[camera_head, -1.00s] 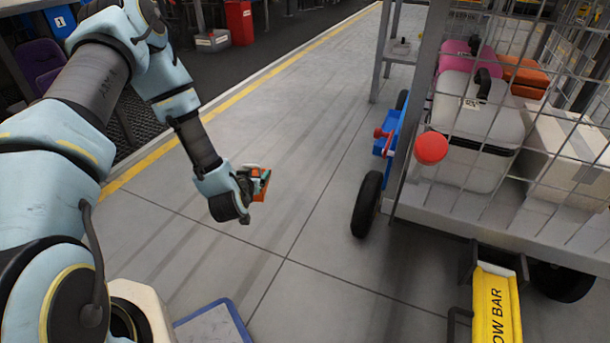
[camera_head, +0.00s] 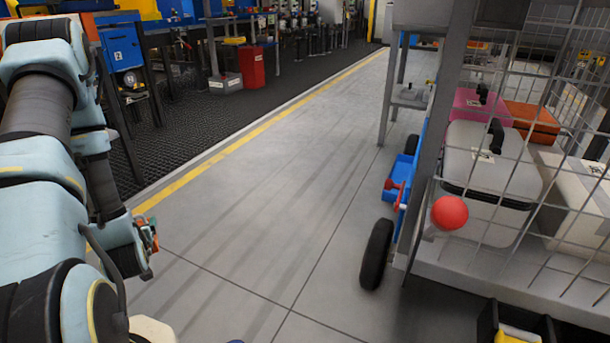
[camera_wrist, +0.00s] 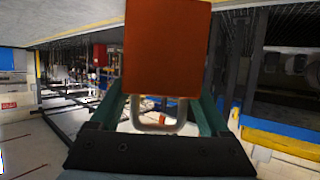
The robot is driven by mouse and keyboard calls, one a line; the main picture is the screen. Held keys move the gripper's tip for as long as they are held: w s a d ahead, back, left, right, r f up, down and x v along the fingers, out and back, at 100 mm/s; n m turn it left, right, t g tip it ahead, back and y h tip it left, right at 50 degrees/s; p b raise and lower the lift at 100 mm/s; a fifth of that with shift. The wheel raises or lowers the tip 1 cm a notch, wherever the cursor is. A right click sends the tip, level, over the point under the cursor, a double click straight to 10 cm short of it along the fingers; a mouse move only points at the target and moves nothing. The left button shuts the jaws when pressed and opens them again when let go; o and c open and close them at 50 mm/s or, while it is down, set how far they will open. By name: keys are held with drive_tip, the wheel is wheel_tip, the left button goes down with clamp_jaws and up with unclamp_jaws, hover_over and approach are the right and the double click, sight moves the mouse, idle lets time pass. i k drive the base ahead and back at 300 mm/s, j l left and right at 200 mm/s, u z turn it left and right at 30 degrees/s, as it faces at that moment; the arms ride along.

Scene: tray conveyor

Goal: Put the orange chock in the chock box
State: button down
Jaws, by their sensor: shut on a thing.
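My gripper (camera_head: 150,236) is at the lower left of the head view, held above the floor and partly hidden by my own arm. It is shut on the orange chock, which shows in the wrist view (camera_wrist: 167,50) as an orange block between the two green fingers, with a grey metal loop at its near end. In the head view only small bits of orange show at the fingers. A blue open box (camera_head: 400,177) hangs on the side of the cage cart, right of centre and well away from my gripper. I cannot tell whether it is the chock box.
The cage cart (camera_head: 460,258) with suitcases and a black wheel (camera_head: 376,254) fills the right side. A red ball knob (camera_head: 449,212) sticks out from it. A red bin (camera_head: 252,66) and a grey labelled box (camera_head: 226,84) stand at the back. The grey floor between is clear.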

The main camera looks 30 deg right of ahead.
sight(398, 191)
drive_tip(key=i+l+z, duration=0.2)
drive_tip(key=i+z, duration=0.6)
drive_tip(key=i, duration=0.15)
drive_tip(key=i+z, duration=0.4)
drive_tip(key=i+j+z, duration=0.4)
drive_tip(key=i, duration=0.15)
drive_tip(key=i+j+z, duration=0.25)
drive_tip(key=i+z, duration=0.15)
drive_tip(key=i+j+z, duration=0.4)
drive_tip(key=j, duration=0.1)
